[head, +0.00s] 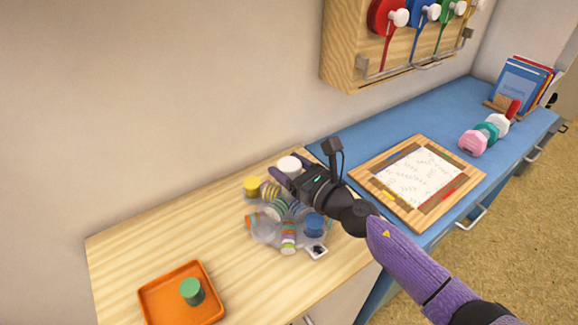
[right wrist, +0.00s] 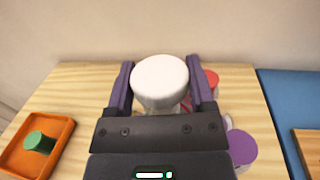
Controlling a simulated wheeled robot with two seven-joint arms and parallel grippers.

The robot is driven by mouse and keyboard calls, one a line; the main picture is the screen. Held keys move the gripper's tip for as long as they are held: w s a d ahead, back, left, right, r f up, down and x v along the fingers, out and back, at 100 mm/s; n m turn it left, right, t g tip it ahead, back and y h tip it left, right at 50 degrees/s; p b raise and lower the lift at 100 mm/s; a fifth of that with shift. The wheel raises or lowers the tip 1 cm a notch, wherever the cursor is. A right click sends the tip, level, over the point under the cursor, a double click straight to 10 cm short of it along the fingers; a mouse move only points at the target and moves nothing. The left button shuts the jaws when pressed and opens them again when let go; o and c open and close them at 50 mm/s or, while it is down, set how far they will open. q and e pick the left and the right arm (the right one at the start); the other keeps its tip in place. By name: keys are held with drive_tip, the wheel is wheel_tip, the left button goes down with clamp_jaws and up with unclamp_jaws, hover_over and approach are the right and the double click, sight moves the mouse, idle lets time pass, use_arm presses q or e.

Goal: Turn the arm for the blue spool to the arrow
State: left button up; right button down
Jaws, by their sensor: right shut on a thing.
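A wall rack holds a blue spool (head: 424,12) with a white knob and a hanging blue ribbon. On the wooden table stands a cluster of clear round holders with striped rolls (head: 289,240) and coloured caps, among them a blue cap (head: 314,224). A small pale plate with a dark mark (head: 316,251) lies at its front; I cannot tell if this is the arrow. My right gripper (right wrist: 160,85) is shut on a white round-topped knob (right wrist: 160,80), which also shows in the head view (head: 289,164). My gripper and arm hide part of the cluster. My left gripper is out of view.
An orange tray (head: 150,305) with a green cylinder (head: 191,291) lies at the front left. A framed board (head: 365,178), pink, teal and white blocks (head: 473,141) and books (head: 520,82) are on the blue table. A yellow cap (head: 253,185) is left of my gripper.

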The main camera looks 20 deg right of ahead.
unclamp_jaws()
